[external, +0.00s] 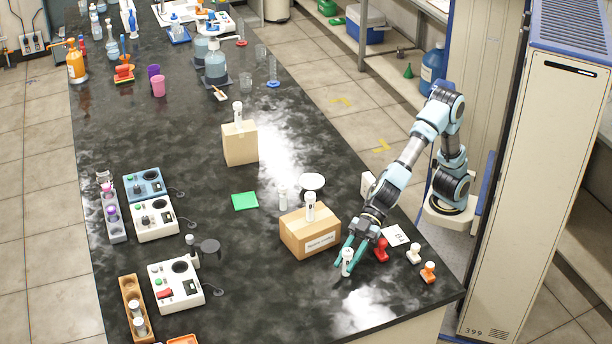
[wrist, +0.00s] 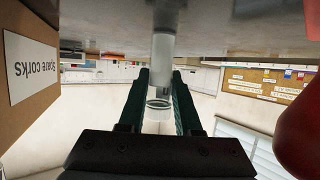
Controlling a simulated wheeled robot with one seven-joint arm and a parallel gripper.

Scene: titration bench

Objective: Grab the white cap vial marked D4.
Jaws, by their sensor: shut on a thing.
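A small white and clear vial (external: 347,262) is upright near the front right edge of the dark bench. My gripper (external: 349,254) has its teal fingers shut around it, one on each side. In the wrist view, which is upside down, the vial (wrist: 162,50) stands between the fingers (wrist: 160,95), with its far end close to the bench top. I cannot tell whether it touches the bench. No D4 mark is readable on it. Other white-topped vials stand on the Spare corks box (external: 310,205), on a rear box (external: 238,116) and on the bench (external: 283,195).
The Spare corks box (external: 303,238) is close on the left of my gripper. Red (external: 382,250), white (external: 414,254) and orange (external: 428,272) stamp-like pieces and a B4 card (external: 396,236) are on the right. The bench front beside the vial is clear.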

